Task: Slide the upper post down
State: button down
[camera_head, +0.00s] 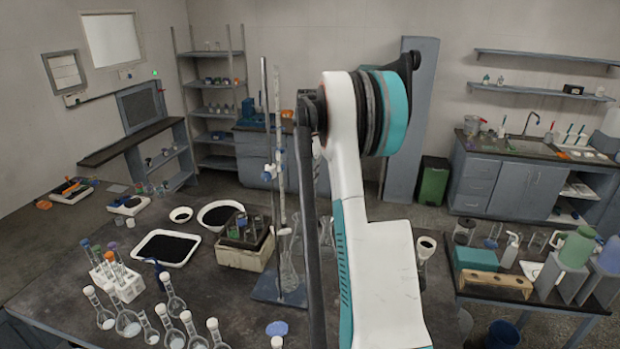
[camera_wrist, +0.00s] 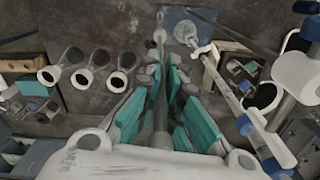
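My gripper (camera_wrist: 165,75) shows teal finger pads in the wrist view. A thin grey post (camera_wrist: 160,115) stands between the two fingers, lined up with the camera's line of sight. It cannot be made out whether the pads touch it. A pale rounded piece (camera_wrist: 159,36) shows beyond the fingertips. In the head view my arm covers the gripper and whatever it is at, so neither the post nor a sieve shaker can be made out there.
A stand with rods and a burette (camera_head: 280,130) rises from a blue base (camera_head: 268,289) left of my arm. A beige box with dark bottles (camera_head: 243,257), a black-filled tray (camera_head: 165,248) and several glass flasks (camera_head: 127,323) share the bench. Wide-mouthed vessels (camera_wrist: 80,77) show left in the wrist view.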

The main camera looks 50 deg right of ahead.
dwell(0.3)
notch_tip(320, 180, down, 12)
jog(key=b, duration=0.8)
jog(key=shift+f, duration=0.25)
jog(key=c, duration=1.8)
grip_release()
jog(key=shift+s+a, duration=0.1)
jog(key=shift+r, duration=0.5)
notch_tip(320, 180, up, 11)
jog(key=shift+r, duration=0.2)
